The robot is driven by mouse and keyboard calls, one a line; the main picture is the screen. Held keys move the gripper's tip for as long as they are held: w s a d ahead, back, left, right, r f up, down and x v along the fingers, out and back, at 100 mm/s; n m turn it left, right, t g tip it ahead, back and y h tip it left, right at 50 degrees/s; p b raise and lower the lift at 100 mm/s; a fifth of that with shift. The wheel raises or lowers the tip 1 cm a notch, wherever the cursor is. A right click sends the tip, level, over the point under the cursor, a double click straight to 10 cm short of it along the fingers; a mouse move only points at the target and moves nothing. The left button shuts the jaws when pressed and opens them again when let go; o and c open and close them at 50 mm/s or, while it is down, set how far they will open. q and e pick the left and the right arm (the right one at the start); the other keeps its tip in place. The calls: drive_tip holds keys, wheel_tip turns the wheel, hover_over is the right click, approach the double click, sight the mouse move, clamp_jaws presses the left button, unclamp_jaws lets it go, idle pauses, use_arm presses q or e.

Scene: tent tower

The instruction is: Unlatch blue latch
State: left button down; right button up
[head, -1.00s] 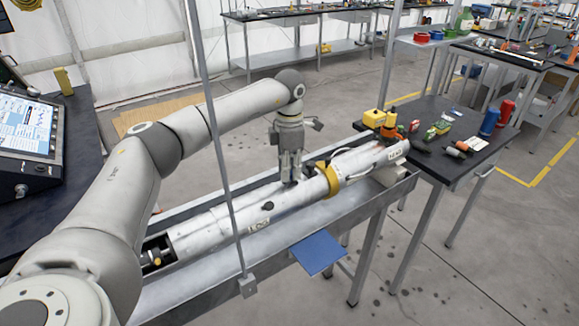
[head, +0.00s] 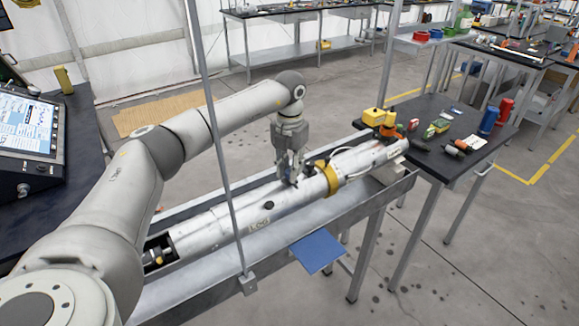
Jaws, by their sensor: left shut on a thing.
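A long white cylinder (head: 215,228) lies in a grey metal trough, with a yellow collar (head: 328,178) around it right of its middle. My left gripper (head: 292,181) points down at the top of the cylinder, just left of the yellow collar. Its fingers are close together, shut on a small part at the cylinder's top, which they mostly hide. I cannot make out the part's colour, and no blue latch shows clearly. A flat blue panel (head: 318,251) sticks out from the trough's front side. My right gripper is not in view.
The trough's front wall (head: 200,300) runs along the cylinder. A thin upright pole (head: 222,150) stands in front of my left arm. A black table (head: 440,165) at the right holds yellow, red and blue items. A console screen (head: 25,125) stands at the left.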

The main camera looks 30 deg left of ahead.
use_arm(q)
drive_tip(key=shift+r+n, duration=0.1)
drive_tip(key=shift+n, duration=0.5)
drive_tip(key=c, duration=1.2)
unclamp_jaws()
drive_tip(key=shift+c, duration=0.2)
wheel_tip(320, 180, up, 12)
